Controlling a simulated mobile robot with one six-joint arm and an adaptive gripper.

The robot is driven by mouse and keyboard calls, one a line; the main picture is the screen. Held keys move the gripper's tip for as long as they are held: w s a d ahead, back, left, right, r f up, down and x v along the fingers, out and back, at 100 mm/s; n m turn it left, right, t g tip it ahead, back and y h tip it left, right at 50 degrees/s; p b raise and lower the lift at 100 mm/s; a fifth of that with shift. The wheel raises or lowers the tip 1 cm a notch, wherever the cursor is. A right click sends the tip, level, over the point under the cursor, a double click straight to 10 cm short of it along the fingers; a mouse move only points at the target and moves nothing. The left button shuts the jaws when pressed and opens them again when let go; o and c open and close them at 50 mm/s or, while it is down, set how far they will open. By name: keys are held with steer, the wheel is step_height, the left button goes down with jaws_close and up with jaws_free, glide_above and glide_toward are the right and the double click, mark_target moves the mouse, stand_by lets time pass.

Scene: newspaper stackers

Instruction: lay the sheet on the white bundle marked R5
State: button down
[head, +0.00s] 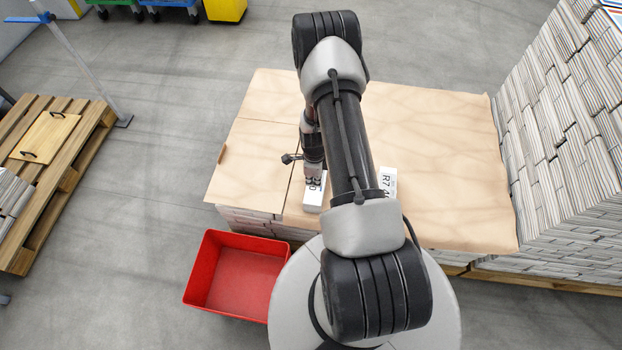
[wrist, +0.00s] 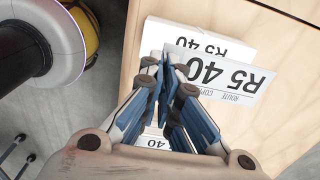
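A white sheet (wrist: 225,78) printed "R5 40" is pinched at one edge between the blue fingers of my gripper (wrist: 166,75) in the wrist view. It overlaps a white bundle (wrist: 238,48), also marked R5 40, on the tan tabletop. The sheet lies over or just above the bundle, turned a little against it; I cannot tell whether they touch. In the head view my gripper (head: 315,182) points down at the white bundle (head: 313,199) near the front edge, its mark mostly hidden. Another white bundle marked R7 (head: 387,181) is to the right, partly behind my arm.
The tan cover (head: 440,130) has free room at the back and right. Tall newspaper stacks (head: 565,150) stand along the right. A red bin (head: 240,281) is on the floor at the front left. A wooden pallet (head: 60,180) is at the far left.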

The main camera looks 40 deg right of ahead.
steer(key=b, duration=0.7)
glide_above(313, 197)
step_height(313, 197, down, 8)
steer(key=shift+r, duration=0.1)
steer(key=shift+f+b, duration=0.5)
steer(key=shift+f, duration=0.15)
steer(key=c, duration=1.7)
jaws_free()
steer(key=shift+r, duration=0.15)
step_height(313, 197, up, 12)
steer(key=shift+f, duration=0.1)
